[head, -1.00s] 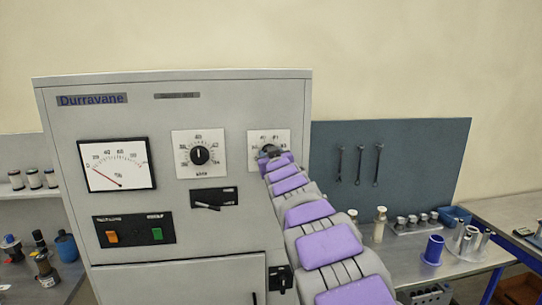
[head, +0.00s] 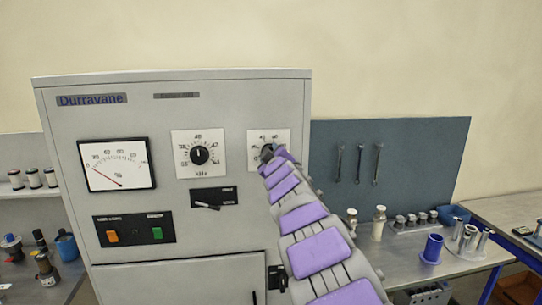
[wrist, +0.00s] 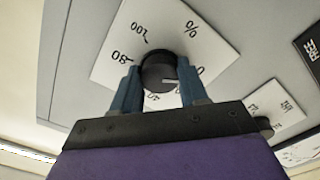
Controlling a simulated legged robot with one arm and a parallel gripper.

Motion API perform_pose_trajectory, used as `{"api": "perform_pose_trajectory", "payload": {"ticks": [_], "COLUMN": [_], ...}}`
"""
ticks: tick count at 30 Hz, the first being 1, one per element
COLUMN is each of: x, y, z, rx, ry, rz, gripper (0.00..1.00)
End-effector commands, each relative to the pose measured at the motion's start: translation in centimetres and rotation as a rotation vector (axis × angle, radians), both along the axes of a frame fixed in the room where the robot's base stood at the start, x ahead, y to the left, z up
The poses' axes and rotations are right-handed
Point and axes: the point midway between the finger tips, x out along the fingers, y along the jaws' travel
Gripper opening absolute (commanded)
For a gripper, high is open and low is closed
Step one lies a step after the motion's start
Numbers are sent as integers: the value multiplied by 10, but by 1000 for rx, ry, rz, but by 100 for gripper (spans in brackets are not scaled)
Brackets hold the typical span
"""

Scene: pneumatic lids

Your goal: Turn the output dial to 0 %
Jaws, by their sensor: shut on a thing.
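The output dial is a dark round knob on a white square scale plate (head: 282,140) at the upper right of the grey cabinet's front. My gripper (head: 267,152) is at this dial and covers much of it in the head view. In the wrist view the knob (wrist: 157,66) sits between the two blue fingers of my gripper (wrist: 158,72), which are shut on it. A white pointer mark on the knob faces right in that view, partly by the right finger.
A second dial marked kPa (head: 199,155) sits left of the output dial, with a lever switch (head: 208,206) below it. A needle meter (head: 118,165) reads low. Orange and green switches (head: 134,231) are beneath. A bench with parts (head: 400,243) stands right of the cabinet.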

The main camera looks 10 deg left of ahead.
Motion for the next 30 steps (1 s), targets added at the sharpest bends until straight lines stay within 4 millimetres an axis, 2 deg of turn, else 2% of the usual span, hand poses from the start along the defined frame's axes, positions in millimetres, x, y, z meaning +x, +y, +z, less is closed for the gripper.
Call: {"api": "perform_pose_trajectory", "payload": {"ticks": [1, 12, 13, 18, 21, 30], "x": [1, 1, 1, 0, -1, -3], "y": [0, 0, 0, 1, 0, -1], "z": [-6, -6, -6, -3, -2, 0], "rx": [-9, -10, -10, -8, -8, -6], "ry": [9, 7, 7, 4, 1, -2], "rz": [-2, -2, -2, 0, 0, 0], "gripper": [13, 13, 45, 61, 69, 69]}}
